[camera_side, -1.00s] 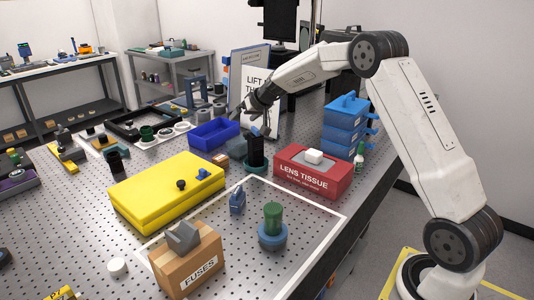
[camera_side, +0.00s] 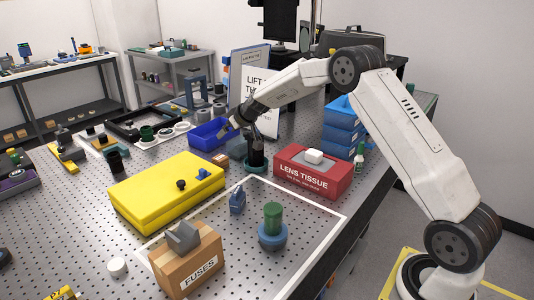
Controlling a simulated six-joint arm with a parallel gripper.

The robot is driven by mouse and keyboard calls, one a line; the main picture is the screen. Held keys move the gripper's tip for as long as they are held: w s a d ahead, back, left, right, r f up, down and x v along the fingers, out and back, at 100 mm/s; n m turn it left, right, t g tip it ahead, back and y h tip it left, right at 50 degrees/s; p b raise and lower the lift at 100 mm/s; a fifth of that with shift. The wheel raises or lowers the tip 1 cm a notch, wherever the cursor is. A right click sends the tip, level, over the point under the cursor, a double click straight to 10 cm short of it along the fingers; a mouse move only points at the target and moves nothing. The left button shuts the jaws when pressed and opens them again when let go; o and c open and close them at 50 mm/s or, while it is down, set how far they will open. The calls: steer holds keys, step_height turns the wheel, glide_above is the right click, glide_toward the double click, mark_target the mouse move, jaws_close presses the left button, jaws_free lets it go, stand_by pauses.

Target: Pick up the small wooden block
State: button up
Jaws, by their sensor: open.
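A small brown wooden block (camera_side: 220,159) lies on the perforated table just in front of the blue open bin and behind the yellow case. My gripper (camera_side: 237,134) is open and empty. It is above the table near the bin's right end, above and a little right of the block in the picture, and apart from it. The fingers are small and dark here, so their exact spread is hard to read.
The blue bin (camera_side: 212,134), yellow case (camera_side: 165,190), a grey-blue block (camera_side: 237,148) and a black post on a green base (camera_side: 256,162) surround the wooden block closely. A red lens tissue box (camera_side: 312,174) stands to the right. A sign (camera_side: 256,84) stands behind.

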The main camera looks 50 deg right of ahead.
steer(key=shift+f, duration=0.1)
glide_toward(223, 159)
steer(key=shift+x, duration=2.4)
steer(key=shift+w+f, duration=0.1)
steer(key=shift+x, duration=2.8)
steer(key=c, duration=1.3)
